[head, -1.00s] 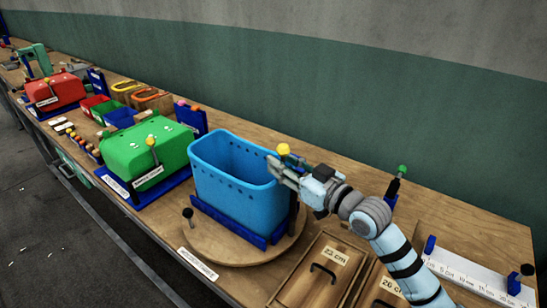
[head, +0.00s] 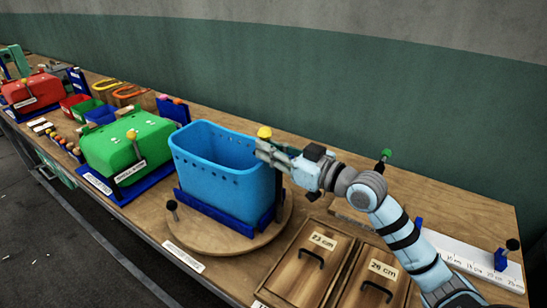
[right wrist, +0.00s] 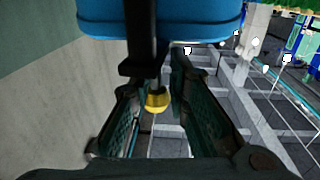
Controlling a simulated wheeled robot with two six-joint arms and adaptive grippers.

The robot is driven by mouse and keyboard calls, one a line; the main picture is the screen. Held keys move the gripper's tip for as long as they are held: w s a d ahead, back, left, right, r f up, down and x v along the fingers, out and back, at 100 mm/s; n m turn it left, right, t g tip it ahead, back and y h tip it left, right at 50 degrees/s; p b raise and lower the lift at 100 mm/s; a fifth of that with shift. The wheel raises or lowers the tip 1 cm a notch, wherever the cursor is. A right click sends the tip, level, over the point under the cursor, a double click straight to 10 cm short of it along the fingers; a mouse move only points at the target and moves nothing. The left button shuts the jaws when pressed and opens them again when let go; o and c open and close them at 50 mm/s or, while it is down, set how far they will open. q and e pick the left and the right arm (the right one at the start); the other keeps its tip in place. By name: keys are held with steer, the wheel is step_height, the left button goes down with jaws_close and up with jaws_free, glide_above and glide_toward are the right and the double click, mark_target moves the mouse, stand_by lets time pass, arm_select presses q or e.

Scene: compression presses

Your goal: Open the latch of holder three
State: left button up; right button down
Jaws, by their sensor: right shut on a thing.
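A blue bin (head: 222,184) stands upright in a dark blue holder (head: 215,208) on a round wooden turntable (head: 190,237). A latch lever with a yellow ball knob (head: 264,132) stands at the bin's right rear. My right gripper (head: 266,152) reaches in from the right, just below the knob. In the right wrist view the yellow knob (right wrist: 157,100) and dark lever lie between the two fingers, and my right gripper (right wrist: 160,106) is shut on the latch. The fingertips are partly hidden in the head view. My left gripper is in neither view.
A green box (head: 125,145) and a red box (head: 30,90) stand in holders to the left. Wooden drawer boxes (head: 305,268) are at the front right, and a white ruler (head: 470,263) is further right. A green-knobbed lever (head: 385,156) stands behind my right arm.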

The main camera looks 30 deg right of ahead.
steer(key=shift+s+a+n+g+y+b, duration=0.1)
steer(key=shift+s+n+g+y+b, duration=0.1)
steer(key=shift+n+g+y+b, duration=1.35)
steer(key=shift+s+a+n+g+y+b, duration=0.15)
steer(key=shift+n+g+y+b, duration=1.2)
steer(key=shift+g+b, duration=0.3)
steer(key=shift+s+a+n+g+y+b, duration=0.1)
steer(key=shift+s+n+g+y+b, duration=0.1)
steer(key=shift+n+g+y+b, duration=1.25)
steer(key=shift+f, duration=0.1)
steer(key=c, duration=1.7)
jaws_free()
steer(key=shift+w+a, duration=0.1)
steer(key=v, duration=1.2)
